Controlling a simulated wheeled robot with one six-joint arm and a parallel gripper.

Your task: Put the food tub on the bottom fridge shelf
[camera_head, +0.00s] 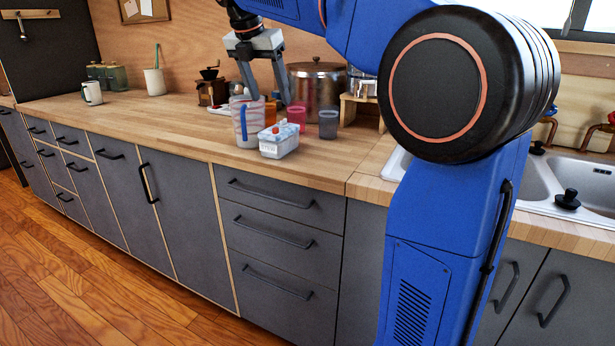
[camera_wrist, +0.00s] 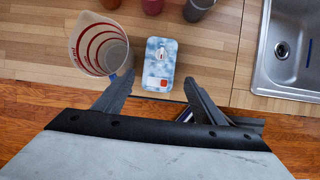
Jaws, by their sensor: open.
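The food tub (camera_head: 279,141) is a small box with a blue-and-white patterned lid and a red spot. It sits on the wooden counter close to its front edge. It also shows in the wrist view (camera_wrist: 160,66), just beyond my fingertips. My gripper (camera_head: 266,84) is above the counter, pointing down, with its fingers apart and nothing between them. In the wrist view my open fingers (camera_wrist: 158,84) are on either side of the tub's near end. No fridge shelf can be made out in either view.
A clear measuring jug (camera_wrist: 98,48) stands close to the left of the tub. Several cups, including a red one (camera_head: 296,116) and a grey one (camera_head: 328,123), stand behind it. A large pot (camera_head: 318,84) is further back. The sink (camera_head: 572,188) is at right.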

